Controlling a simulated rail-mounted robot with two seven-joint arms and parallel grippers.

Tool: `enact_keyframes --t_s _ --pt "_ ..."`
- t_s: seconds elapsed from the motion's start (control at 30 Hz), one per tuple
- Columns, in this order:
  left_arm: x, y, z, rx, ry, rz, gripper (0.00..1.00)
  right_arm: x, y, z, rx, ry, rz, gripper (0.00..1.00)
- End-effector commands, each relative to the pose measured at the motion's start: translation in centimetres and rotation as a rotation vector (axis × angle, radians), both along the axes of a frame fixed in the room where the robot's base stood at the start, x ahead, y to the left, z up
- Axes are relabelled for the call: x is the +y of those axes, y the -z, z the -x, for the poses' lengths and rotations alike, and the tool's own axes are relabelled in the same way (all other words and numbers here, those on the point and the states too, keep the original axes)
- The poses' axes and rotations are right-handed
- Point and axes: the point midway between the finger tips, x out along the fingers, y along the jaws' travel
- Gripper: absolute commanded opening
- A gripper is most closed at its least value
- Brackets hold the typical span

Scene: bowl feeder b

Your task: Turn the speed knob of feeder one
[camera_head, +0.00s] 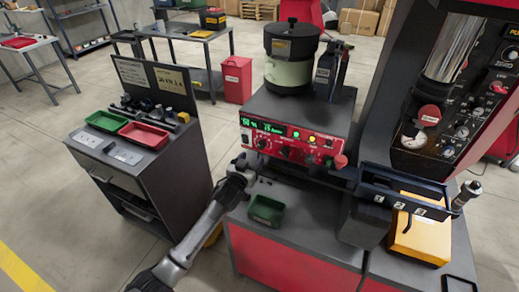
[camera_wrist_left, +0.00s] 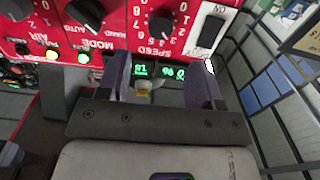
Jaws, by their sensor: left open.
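The feeder's red control panel (camera_head: 300,146) is on the dark box under the bowl (camera_head: 289,72). The round black speed knob (camera_wrist_left: 161,27) has a white pointer, with a number scale and the word SPEED beside it. In the head view the speed knob (camera_head: 262,143) is at the panel's left part. My left gripper (camera_head: 246,162) is just below and in front of the panel's left end. In the left wrist view the left gripper (camera_wrist_left: 160,78) is open and empty, its fingers apart below the knob, with green digits showing between them. My right gripper is not in view.
The mode knob (camera_wrist_left: 85,12) and a black rocker switch (camera_wrist_left: 211,31) flank the speed knob. A green bin (camera_head: 266,210) sits on the bench below the panel. A red mushroom button (camera_head: 340,161) is at the panel's right. A cabinet with trays (camera_head: 145,134) stands left.

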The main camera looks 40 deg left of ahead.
Motion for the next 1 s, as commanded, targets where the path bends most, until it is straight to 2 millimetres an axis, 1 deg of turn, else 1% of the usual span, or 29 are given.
enact_keyframes --t_s 0.03,0.2,0.4,0.6,0.93,0.97,1.0 --pt "0.3 0.1 -1.0 0.000 -0.001 -0.001 0.60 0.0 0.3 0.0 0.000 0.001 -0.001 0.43" --pt "1.0 0.1 -3.8 0.001 -0.001 -0.001 0.60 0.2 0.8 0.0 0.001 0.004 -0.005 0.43" --pt "1.5 0.1 -5.9 0.001 -0.001 -0.002 0.60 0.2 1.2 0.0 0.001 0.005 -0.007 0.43" --pt "1.7 0.0 -6.8 0.001 0.000 -0.001 0.60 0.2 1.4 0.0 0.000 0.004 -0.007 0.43" --pt "1.8 0.0 -7.0 0.001 0.000 -0.002 0.60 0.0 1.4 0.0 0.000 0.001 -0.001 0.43" --pt "1.8 0.0 -7.0 0.001 0.000 -0.002 0.59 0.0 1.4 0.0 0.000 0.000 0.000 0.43" --pt "1.8 0.0 -7.0 0.001 0.000 -0.002 0.55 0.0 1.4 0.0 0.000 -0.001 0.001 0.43"
